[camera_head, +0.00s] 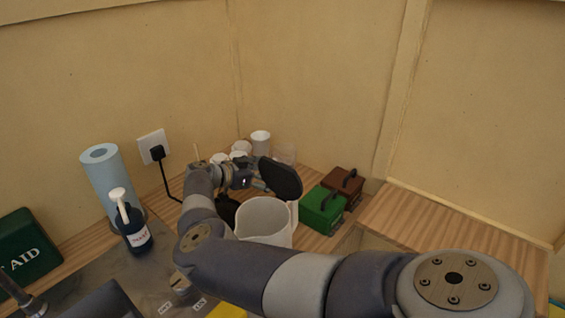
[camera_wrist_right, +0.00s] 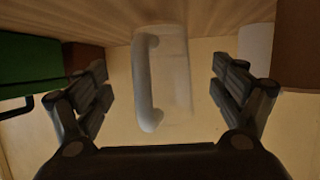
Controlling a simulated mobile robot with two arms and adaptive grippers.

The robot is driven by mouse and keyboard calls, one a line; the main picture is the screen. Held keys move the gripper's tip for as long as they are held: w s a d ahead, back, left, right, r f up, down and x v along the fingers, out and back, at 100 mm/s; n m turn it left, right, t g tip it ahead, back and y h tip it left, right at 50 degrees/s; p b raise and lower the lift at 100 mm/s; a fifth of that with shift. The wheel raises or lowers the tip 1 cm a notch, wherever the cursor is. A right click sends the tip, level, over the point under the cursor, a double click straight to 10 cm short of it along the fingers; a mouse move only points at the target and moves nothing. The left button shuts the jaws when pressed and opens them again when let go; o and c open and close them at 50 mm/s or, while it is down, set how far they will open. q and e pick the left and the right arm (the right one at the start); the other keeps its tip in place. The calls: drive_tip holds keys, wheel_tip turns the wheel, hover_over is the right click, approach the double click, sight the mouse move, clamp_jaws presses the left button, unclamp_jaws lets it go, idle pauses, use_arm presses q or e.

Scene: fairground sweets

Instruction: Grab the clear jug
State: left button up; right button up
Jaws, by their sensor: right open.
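The clear jug (camera_wrist_right: 176,82) is a see-through vessel with a pale upright handle (camera_wrist_right: 146,85) on its left side in the right wrist view. In the head view a clear vessel (camera_head: 285,154), which looks like the same jug, stands at the back by the wall, partly hidden behind a black lid. My right gripper (camera_wrist_right: 163,88) is open, with one finger on each side of the jug in the wrist view and a visible gap to both. In the head view my right gripper (camera_head: 240,176) is partly hidden among the things around it. My left gripper is not in view.
A white container (camera_head: 266,216) with a raised black lid (camera_head: 281,179) stands close to my right arm. Green (camera_head: 320,210) and brown (camera_head: 344,187) boxes sit to the right. White tubs (camera_head: 260,139), a blue roll (camera_head: 106,180) and a pump bottle (camera_head: 136,234) stand leftward.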

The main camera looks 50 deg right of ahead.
drive_tip(key=shift+d+f+b, duration=0.55)
drive_tip(key=shift+d+f, duration=0.25)
drive_tip(key=shift+d, duration=0.55)
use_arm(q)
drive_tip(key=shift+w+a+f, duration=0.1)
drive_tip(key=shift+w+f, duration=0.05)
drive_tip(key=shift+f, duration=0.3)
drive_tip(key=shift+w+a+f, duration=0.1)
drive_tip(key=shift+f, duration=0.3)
use_arm(e)
drive_tip(key=shift+s+r, duration=0.1)
drive_tip(key=shift+r, duration=0.05)
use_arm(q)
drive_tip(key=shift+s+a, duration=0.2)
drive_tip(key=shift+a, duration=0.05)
use_arm(e)
drive_tip(key=c, duration=1.5)
drive_tip(key=shift+r, duration=0.2)
drive_tip(key=shift+c, duration=0.2)
